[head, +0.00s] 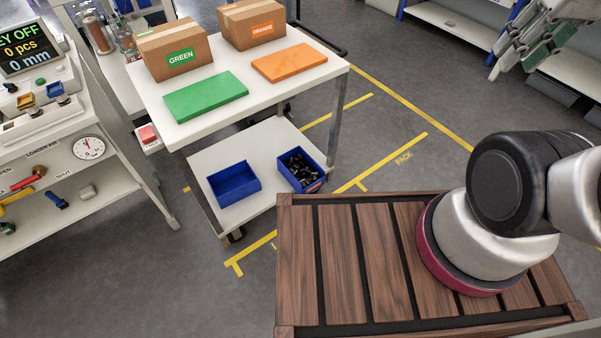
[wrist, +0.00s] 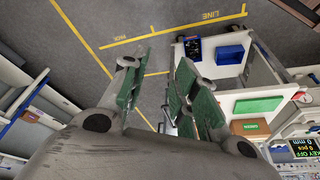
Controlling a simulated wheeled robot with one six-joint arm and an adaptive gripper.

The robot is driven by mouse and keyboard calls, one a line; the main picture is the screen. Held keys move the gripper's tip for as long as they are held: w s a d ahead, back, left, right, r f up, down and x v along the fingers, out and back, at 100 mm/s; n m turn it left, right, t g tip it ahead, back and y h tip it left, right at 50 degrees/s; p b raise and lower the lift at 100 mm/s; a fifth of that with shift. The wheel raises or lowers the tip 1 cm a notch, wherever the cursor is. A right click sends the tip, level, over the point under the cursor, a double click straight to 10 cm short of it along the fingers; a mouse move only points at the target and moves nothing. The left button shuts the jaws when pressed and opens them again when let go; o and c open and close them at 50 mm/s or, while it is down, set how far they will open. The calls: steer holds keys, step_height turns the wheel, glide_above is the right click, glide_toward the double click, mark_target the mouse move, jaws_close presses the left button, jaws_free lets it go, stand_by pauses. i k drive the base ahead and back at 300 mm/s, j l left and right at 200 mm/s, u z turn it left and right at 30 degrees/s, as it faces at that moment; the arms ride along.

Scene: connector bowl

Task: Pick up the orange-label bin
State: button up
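Two blue bins stand on the cart's lower shelf. The right bin (head: 319,175) holds several black parts and has a small reddish-orange patch low on its front corner; its label cannot be read. The left bin (head: 234,185) looks empty. In the wrist view the filled bin (wrist: 193,47) and the empty bin (wrist: 230,53) show at the upper right. My gripper (head: 515,55), with green finger pads, is raised at the upper right of the head view, far from the bins. In the wrist view my gripper (wrist: 158,75) is open, with only floor between its fingers.
The cart's upper shelf (head: 240,105) overhangs the bins' shelf and carries a green mat (head: 206,97), an orange mat (head: 289,63) and cardboard boxes labelled GREEN (head: 178,50) and ORANGE (head: 251,22). A control bench (head: 75,150) stands left. The yellow-marked floor right of the cart is clear.

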mark_target(303, 173)
steer(key=j+z, duration=0.2)
steer(key=z, duration=0.15)
steer(key=j+z, duration=0.25)
steer(key=z, duration=0.15)
steer(key=j+z, duration=0.35)
steer(key=l, duration=0.1)
